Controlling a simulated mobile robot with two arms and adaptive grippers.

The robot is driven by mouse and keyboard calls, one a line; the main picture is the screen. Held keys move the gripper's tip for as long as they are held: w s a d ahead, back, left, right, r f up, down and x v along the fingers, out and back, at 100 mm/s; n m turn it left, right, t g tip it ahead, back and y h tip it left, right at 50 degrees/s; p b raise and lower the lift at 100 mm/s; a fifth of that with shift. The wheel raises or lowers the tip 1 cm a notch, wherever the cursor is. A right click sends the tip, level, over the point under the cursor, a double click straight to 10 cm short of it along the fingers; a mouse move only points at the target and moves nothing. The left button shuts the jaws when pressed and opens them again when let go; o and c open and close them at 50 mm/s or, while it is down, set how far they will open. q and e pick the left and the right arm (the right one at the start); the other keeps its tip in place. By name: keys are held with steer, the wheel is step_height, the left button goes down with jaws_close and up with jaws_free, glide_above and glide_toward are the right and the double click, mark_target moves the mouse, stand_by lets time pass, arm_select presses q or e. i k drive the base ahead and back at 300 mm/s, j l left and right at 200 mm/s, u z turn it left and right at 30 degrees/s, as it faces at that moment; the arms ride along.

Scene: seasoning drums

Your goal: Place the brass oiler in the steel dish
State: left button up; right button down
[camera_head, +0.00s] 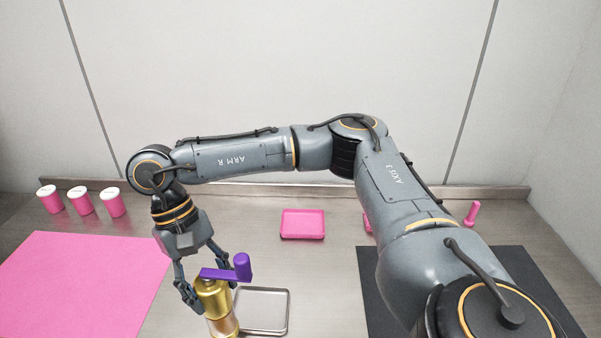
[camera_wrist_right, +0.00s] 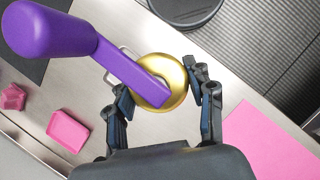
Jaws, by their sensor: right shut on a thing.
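The brass oiler (camera_head: 214,297) is a gold, rounded body with a purple crank arm and knob on top. It also shows from above in the right wrist view (camera_wrist_right: 176,75). My right gripper (camera_head: 207,300) is shut on it, with a finger on either side. I cannot tell whether its base is off the table. The steel dish (camera_head: 287,313) is a shallow, square silver tray just right of the oiler, partly hidden behind it. The visible part of the dish is empty. My left gripper is in neither view.
A pink mat (camera_head: 75,285) lies at left, with several pink cups (camera_head: 82,201) behind it. A small pink tray (camera_head: 303,224) stands at the back middle. A black mat (camera_head: 540,285) lies at right, and a pink item (camera_head: 471,213) stands by the back ledge.

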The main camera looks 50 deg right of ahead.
mark_target(260, 311)
steer(key=i+j+z, duration=0.15)
steer(key=z, duration=0.25)
steer(key=i+j+z, duration=0.1)
steer(key=j+z, duration=0.35)
steer(key=i+j+z, duration=0.1)
steer(key=z, duration=0.3)
steer(key=j+z, duration=0.45)
steer(key=k+j+z, duration=0.15)
steer(key=j, duration=1.05)
steer(key=i, duration=0.05)
